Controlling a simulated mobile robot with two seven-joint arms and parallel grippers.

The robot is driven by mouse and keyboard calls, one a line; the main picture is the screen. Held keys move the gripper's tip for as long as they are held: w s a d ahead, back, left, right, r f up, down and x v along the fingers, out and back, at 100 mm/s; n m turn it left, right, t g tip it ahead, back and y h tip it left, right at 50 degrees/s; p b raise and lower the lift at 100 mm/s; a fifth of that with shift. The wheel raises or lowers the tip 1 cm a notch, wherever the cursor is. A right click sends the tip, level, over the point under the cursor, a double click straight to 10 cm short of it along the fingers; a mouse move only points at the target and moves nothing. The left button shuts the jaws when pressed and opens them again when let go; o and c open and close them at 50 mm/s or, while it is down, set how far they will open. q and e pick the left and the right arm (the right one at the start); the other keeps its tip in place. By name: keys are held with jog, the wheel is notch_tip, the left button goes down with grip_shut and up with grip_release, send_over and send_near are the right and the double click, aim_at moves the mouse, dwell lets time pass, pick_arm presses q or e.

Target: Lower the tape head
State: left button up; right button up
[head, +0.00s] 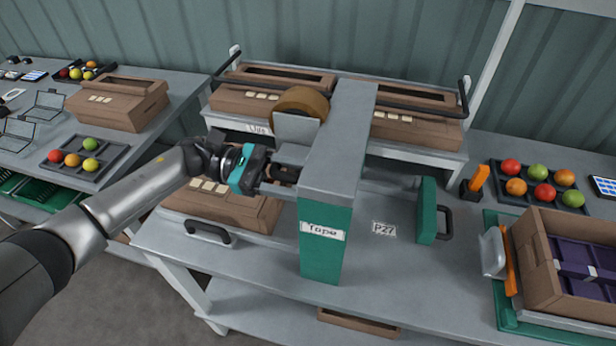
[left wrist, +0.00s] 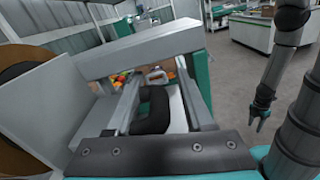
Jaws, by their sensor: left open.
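The tape machine has a green post (head: 325,240) labelled "Tape" under a long grey beam (head: 340,140). Its tape head carries a brown tape roll (head: 300,103) beside a grey plate (head: 297,128), left of the beam. In the left wrist view the roll (left wrist: 15,88) is at the left edge. My left gripper (head: 288,172) is open at the left side of the beam, just below the plate. In the left wrist view a black handle (left wrist: 152,108) lies between its fingers; I cannot tell whether they touch it. My right gripper (left wrist: 258,118) hangs away at the right, small.
A green block (head: 427,210) with a black handle stands right of the post. Brown cartons (head: 255,90) are behind the machine. Produce trays (head: 90,157) and an open carton (head: 540,255) flank it. The bench front (head: 250,262) is clear.

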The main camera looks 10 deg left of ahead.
pick_arm(q)
grip_shut()
dwell(1.4)
